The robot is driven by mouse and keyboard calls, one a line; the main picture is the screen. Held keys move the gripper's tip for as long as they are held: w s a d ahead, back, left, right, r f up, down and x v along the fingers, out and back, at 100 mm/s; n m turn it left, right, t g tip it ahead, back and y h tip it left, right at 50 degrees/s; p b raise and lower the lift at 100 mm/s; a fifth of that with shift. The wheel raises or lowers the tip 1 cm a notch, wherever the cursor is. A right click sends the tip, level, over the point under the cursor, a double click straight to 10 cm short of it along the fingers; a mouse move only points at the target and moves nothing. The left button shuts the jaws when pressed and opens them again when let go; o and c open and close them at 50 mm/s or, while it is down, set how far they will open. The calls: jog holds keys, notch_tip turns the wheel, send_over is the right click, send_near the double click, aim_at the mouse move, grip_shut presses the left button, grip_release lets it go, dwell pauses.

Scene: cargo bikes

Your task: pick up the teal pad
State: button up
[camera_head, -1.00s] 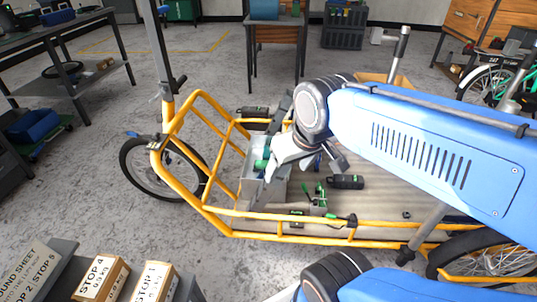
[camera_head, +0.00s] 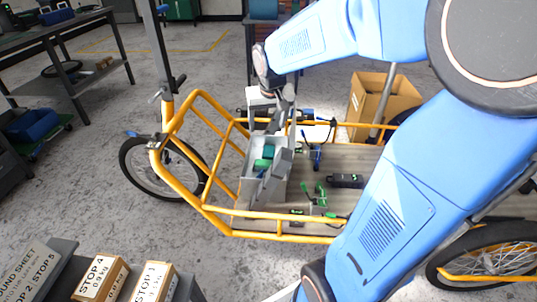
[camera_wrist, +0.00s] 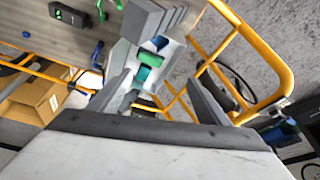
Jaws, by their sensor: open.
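In the wrist view the teal piece (camera_wrist: 141,74) shows near a green block (camera_wrist: 151,59) and a blue one (camera_wrist: 157,43). My gripper (camera_wrist: 162,92) is open, its two grey fingers spread on either side of the view of the bin, with nothing between them. In the head view my gripper (camera_head: 276,112) is above the bin's far end, apart from the pad.
Grey upright blocks (camera_head: 275,178) stand in the bin's right part. Yellow frame rails (camera_head: 215,110) surround the deck. Green clamps (camera_head: 320,195), a black tool (camera_head: 345,181) and a blue tool (camera_head: 316,157) lie right of the bin. A cardboard box (camera_head: 385,100) stands behind the bike.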

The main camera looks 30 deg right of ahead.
jog(key=w+d+f+m, duration=0.1)
jog(key=w+d+f, duration=0.25)
jog(key=w, duration=0.35)
jog(key=w+d+f+m, duration=0.1)
jog(key=w+d+f, duration=0.1)
jog(key=w+f, duration=0.35)
jog(key=m+g, duration=0.1)
send_near(268, 151)
jog(key=x, duration=0.9)
jog(key=shift+d+f, duration=0.15)
jog(key=shift+f, duration=0.1)
jog(key=c, duration=1.2)
jog(key=shift+r, duration=0.1)
jog(key=shift+c, duration=0.2)
notch_tip(268, 151, up, 10)
jog(key=shift+o, duration=1)
